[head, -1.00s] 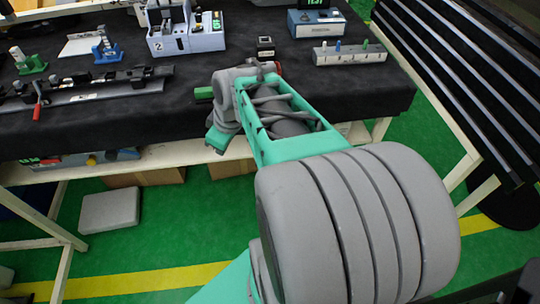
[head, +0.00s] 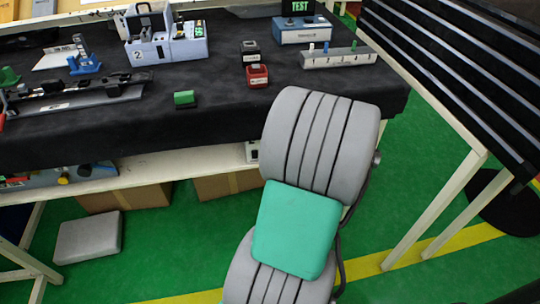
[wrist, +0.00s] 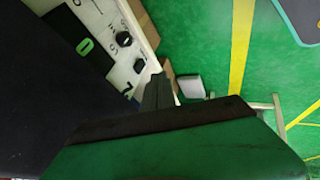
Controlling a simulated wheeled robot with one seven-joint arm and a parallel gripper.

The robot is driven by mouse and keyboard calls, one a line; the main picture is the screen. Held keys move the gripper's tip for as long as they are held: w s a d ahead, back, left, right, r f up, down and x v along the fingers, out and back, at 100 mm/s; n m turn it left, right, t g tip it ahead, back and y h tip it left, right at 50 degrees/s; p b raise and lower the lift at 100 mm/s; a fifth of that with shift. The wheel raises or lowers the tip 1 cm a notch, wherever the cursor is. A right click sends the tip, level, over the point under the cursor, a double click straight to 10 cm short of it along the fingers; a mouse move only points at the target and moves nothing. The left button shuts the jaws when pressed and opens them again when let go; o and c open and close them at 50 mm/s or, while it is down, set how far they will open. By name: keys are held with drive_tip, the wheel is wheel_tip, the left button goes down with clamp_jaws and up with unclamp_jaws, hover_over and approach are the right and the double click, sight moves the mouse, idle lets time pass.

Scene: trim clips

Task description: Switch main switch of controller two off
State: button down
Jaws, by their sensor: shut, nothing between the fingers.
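In the wrist view a pale control panel (wrist: 134,14) shows at the upper left, with a black display reading a green 0 (wrist: 85,46). A round black knob (wrist: 123,38) and a smaller dark control (wrist: 139,66) sit on it. A dark mark like a 2 shows at its lower end; I cannot tell for sure which control is the main switch or its position. My gripper (wrist: 158,80) is shut and empty, apparently just beyond the panel's lower end, apart from the knob. In the head view my arm hides the gripper.
Above, the black-covered table (head: 215,125) holds a box marked 2 (head: 165,48), green (head: 185,98) and red (head: 257,76) blocks and a TEST unit (head: 302,30). Another panel box (head: 60,175) stands on the shelf below. A dark slatted rack (head: 450,70) is at right.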

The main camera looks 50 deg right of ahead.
sight(254, 154)
drive_tip(key=w+d+f+b, duration=0.1)
drive_tip(key=w+d+f, duration=0.1)
drive_tip(key=w+f, duration=0.4)
drive_tip(key=shift+w+f, duration=0.25)
drive_tip(key=shift+w, duration=0.45)
drive_tip(key=shift+w+d+r+t+b, duration=0.1)
drive_tip(key=shift+w+r+t+b, duration=0.1)
drive_tip(key=shift+r+t+b, duration=0.4)
drive_tip(key=shift+r, duration=0.25)
